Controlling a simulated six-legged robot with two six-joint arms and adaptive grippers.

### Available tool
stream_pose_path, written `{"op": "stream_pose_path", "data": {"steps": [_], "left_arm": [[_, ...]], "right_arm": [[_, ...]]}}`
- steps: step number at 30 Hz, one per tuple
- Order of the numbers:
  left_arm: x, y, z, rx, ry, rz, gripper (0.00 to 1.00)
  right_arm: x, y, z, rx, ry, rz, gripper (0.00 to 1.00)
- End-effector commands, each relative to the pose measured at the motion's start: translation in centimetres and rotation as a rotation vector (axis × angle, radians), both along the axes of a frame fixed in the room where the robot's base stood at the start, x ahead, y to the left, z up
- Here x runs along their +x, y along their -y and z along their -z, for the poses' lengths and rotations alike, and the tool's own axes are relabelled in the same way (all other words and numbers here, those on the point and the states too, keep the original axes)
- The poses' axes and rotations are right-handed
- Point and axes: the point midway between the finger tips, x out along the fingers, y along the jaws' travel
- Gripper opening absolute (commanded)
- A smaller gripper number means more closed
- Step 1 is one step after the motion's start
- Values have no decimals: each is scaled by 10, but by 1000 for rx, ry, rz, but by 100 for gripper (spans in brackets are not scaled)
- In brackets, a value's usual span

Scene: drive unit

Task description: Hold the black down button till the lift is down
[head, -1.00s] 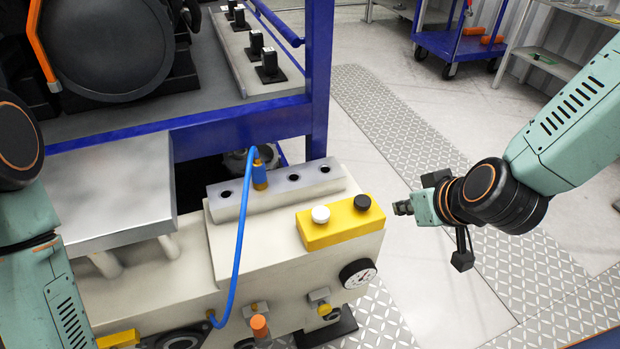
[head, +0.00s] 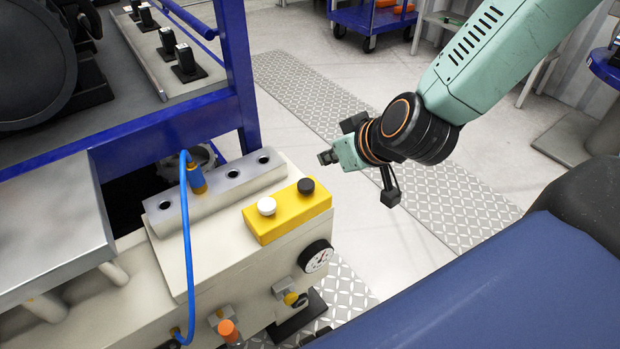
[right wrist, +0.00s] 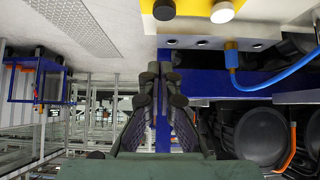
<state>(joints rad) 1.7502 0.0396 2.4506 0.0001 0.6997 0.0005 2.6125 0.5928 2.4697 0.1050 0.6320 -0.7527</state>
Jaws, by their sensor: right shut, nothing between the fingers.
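The black button (head: 306,186) is on the right end of a yellow control box (head: 290,215), with a white button (head: 267,206) to its left. The box sits on top of the cream machine housing (head: 225,265). My right gripper (head: 326,157) is shut and empty, just beyond and right of the black button, apart from it in the picture. In the right wrist view the shut fingers (right wrist: 162,75) are in the middle, and the black button (right wrist: 164,9) and white button (right wrist: 223,12) are at the top edge. My left gripper is out of view.
A blue hose (head: 187,250) rises from the housing's front to a metal block (head: 215,195) with holes. A pressure gauge (head: 316,256) is on the housing below the box. A blue frame post (head: 237,75) stands behind. Open floor (head: 300,130) lies right of the housing.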

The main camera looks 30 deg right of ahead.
Motion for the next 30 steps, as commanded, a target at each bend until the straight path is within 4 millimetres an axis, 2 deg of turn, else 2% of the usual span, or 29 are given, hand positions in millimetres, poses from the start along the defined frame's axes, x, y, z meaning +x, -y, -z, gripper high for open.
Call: {"op": "stream_pose_path", "data": {"steps": [1, 18, 24, 30], "left_arm": [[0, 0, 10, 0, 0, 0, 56], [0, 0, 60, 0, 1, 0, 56], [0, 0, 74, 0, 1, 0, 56], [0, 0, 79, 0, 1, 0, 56]], "right_arm": [[4, -1, 9, -8, -1, -6, 0], [61, -11, 65, -7, -2, -6, 0], [59, -11, 89, -1, -3, -2, 0], [59, -11, 98, -2, -2, -3, 0]]}}
